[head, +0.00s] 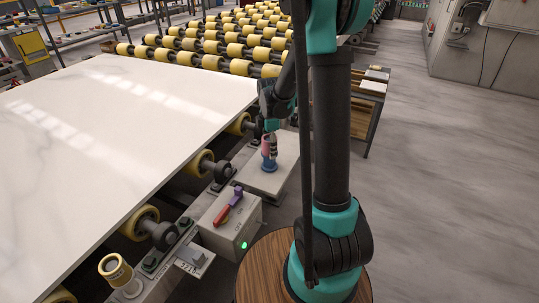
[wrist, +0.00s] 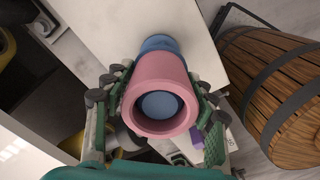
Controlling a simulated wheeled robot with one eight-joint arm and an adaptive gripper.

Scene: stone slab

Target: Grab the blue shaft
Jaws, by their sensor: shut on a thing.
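A blue shaft (head: 269,162) stands upright on a pale grey block beside the roller line in the head view. A pink sleeve (head: 266,143) is around its upper part. In the wrist view the shaft's round blue end (wrist: 158,105) shows inside the open pink sleeve (wrist: 160,74), and more blue shows beyond the sleeve's far end. My gripper (head: 272,144) reaches down to it from above. In the wrist view its two fingers lie along the left and right sides of the pink sleeve, shut on it. The shaft's middle is hidden inside the sleeve.
A large white stone slab (head: 110,130) lies on yellow rollers at the left. A control box (head: 230,222) with a red handle and green light stands nearer than the shaft. A wooden barrel (head: 262,272) stands in front. Open floor (head: 450,160) lies to the right.

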